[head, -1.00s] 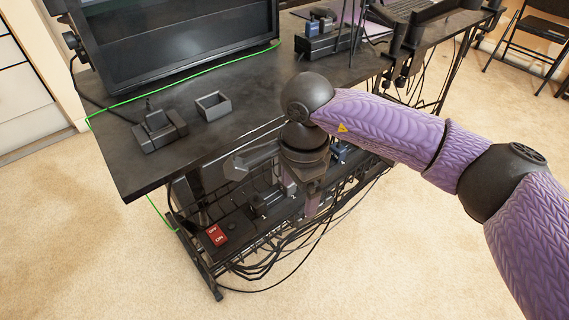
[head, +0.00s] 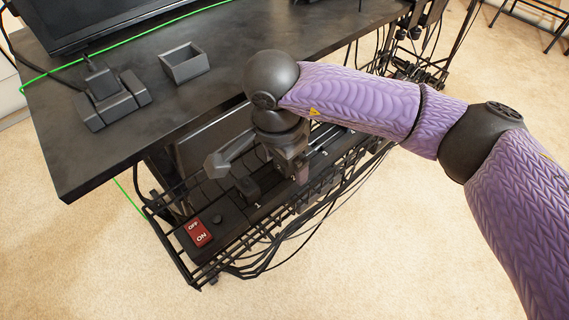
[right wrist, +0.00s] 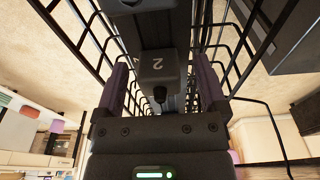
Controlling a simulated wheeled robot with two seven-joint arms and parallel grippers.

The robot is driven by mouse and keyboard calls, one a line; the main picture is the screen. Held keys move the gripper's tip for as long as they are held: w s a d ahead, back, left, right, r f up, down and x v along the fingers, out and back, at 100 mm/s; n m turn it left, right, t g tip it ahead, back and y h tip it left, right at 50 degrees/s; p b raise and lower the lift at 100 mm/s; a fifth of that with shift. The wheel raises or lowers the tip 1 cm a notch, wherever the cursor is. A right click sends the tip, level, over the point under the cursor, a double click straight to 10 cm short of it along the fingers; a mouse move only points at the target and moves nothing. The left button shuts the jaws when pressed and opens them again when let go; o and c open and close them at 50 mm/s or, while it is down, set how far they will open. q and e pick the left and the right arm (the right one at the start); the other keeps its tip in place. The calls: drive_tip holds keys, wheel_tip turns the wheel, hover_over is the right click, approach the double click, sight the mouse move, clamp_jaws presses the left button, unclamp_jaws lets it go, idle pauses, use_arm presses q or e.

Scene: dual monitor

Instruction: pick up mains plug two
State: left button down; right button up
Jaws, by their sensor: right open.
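Mains plug two (right wrist: 160,68) is a dark block marked "2", seated in the power strip in the wire tray under the desk. In the right wrist view it lies between the fingers of my right gripper (right wrist: 162,80), which is open with one finger on each side. I see gaps beside the plug and no clear contact. In the head view my right gripper (head: 288,170) points down over the strip and hides most of this plug. My left gripper is not in view.
The power strip has a red switch (head: 198,233) at its near end. The wire tray (head: 195,275) surrounds it, with black cables hanging along its front. The desk top (head: 100,150) overhangs behind, carrying a black block (head: 112,102) and an open box (head: 184,64).

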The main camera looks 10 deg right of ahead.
drive_tip(key=shift+r, duration=0.15)
clamp_jaws()
